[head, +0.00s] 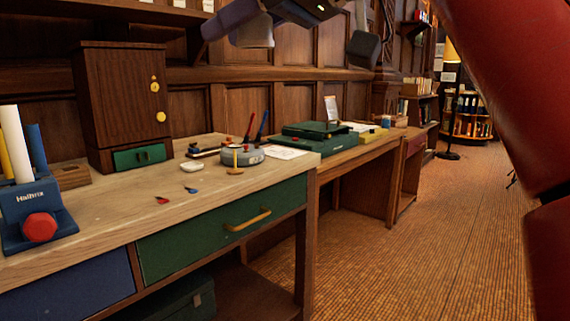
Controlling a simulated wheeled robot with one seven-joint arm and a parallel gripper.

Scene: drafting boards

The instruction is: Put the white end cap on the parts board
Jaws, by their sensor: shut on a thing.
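My gripper (308,30) shows only in part at the top edge of the head view, high above the desk. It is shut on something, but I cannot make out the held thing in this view. I cannot pick out the white end cap with certainty. A small, low white piece (191,166) lies on the desk (110,215), but I cannot tell whether it is the cap. I cannot identify the parts board for certain either.
A blue stand (38,212) with upright tubes and a red knob stands at the desk's left. A wooden cabinet (122,100) stands behind. A grey round holder (240,155) bears pens. A green case (308,138) sits farther right. The right-hand floor (440,235) is clear.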

